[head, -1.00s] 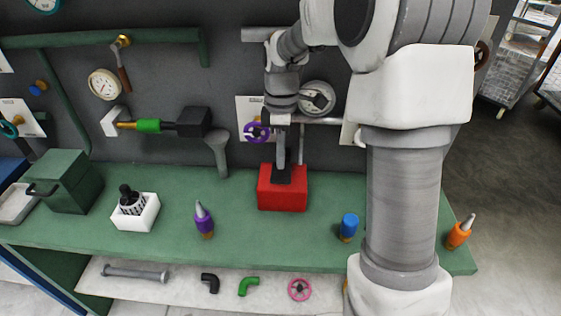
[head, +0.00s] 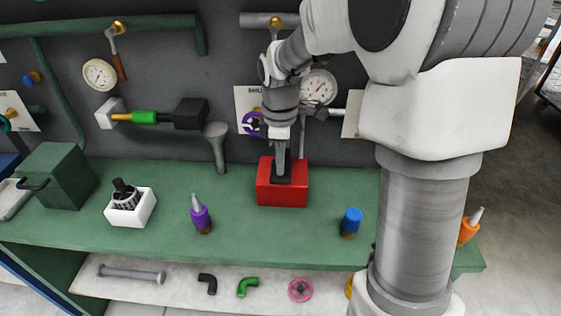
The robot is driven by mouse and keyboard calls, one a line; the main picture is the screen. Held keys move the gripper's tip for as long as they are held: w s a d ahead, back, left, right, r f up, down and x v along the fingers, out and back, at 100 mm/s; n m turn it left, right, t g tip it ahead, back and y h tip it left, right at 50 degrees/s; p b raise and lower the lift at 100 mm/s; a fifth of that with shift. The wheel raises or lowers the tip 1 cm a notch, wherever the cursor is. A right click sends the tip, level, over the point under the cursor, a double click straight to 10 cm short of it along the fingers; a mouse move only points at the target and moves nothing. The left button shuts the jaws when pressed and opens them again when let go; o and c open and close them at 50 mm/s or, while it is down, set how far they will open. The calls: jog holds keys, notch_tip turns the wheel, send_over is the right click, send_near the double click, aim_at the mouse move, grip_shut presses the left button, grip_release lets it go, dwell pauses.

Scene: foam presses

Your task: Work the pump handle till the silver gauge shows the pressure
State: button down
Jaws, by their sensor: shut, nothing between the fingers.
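The red pump block (head: 290,196) sits on the green bench, with a dark part on its top. My gripper (head: 281,168) points straight down over this block; its fingers are shut and hold nothing. Its tips are at or just above the dark part; I cannot tell if they touch. The pump handle cannot be made out clearly behind my gripper. A thin upright rod (head: 302,135) stands just right of it. The silver gauge (head: 318,87) is on the wall behind, right of my wrist. Its face is visible, but its reading is too small to tell.
A second gauge (head: 99,74) hangs at the upper left. A purple-capped bottle (head: 201,216) and a blue-capped one (head: 350,222) stand on the bench front. A purple handwheel (head: 251,123) is left of my wrist. Bench between the bottles is clear.

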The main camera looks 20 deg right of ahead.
aim_at(280, 177)
jog(key=shift+s+a+f+t+b, duration=0.1)
jog(key=shift+s+f+t+b, duration=0.15)
jog(key=shift+f+b, duration=0.4)
jog(key=shift+s+f+t+b, duration=0.1)
jog(key=shift+f+t+b, duration=0.25)
jog(key=shift+f+b, duration=0.2)
jog(key=shift+s+f, duration=0.25)
jog(key=shift+f, duration=0.45)
jog(key=shift+a+r, duration=0.1)
jog(key=shift+r, duration=0.2)
notch_tip(280, 177, up, 14)
jog(key=s+p, duration=0.2)
jog(key=p, duration=0.2)
jog(key=shift+s+a, duration=0.2)
jog(key=shift+a, duration=0.15)
